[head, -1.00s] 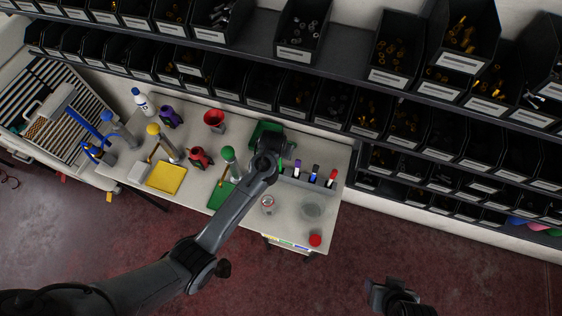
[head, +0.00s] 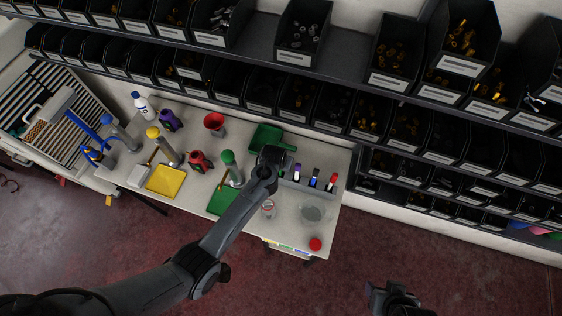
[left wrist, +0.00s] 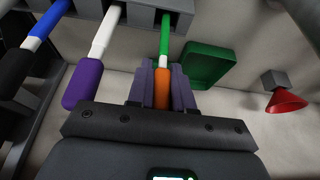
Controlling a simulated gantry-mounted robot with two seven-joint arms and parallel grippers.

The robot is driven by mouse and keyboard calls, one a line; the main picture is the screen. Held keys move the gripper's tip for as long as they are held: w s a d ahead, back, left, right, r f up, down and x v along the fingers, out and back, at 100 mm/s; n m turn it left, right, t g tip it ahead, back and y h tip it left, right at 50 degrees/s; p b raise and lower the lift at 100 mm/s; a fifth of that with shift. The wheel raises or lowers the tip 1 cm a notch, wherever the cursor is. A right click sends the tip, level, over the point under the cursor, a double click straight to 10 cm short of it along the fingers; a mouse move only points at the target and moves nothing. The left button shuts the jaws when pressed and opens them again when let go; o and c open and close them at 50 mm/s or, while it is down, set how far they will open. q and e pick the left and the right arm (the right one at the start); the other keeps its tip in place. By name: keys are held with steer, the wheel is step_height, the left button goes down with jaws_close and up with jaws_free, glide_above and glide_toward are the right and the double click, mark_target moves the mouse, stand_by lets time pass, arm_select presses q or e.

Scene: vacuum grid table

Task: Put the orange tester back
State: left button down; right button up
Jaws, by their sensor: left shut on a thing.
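The orange tester (left wrist: 161,88) has an orange body, a white band and a green end. In the left wrist view my left gripper (left wrist: 162,84) is shut on its orange body. The green end points at the grey rack (left wrist: 140,16) and meets its edge; I cannot tell whether it is inside a slot. A purple tester (left wrist: 82,84) and a black tester (left wrist: 14,68) stand in the rack to the left. In the head view my left gripper (head: 277,160) is at the left end of the rack (head: 307,187) and hides the orange tester. My right gripper (head: 388,296) is away from the table.
A green bin (head: 265,137) is just behind my left gripper; it also shows in the left wrist view (left wrist: 208,64). A red funnel (head: 214,121) stands to the left. Shelves of black bins border the back.

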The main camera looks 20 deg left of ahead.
arm_select(q)
steer(key=c, duration=1)
jaws_free()
steer(key=shift+s+r, duration=0.1)
steer(key=shift+r, duration=0.45)
steer(key=p+v, duration=0.2)
steer(key=v, duration=0.7)
steer(key=s+a+r+m, duration=0.1)
steer(key=s+r, duration=0.1)
steer(key=s, duration=0.7)
steer(key=s+a+r, duration=0.2)
steer(key=s+r, duration=0.1)
steer(key=s, duration=0.6)
steer(key=s+a+r+m+g, duration=0.1)
steer(key=s+a+r, duration=0.1)
steer(key=s, duration=0.7)
steer(key=shift+s+r+m, duration=0.15)
steer(key=shift+r+m, duration=0.15)
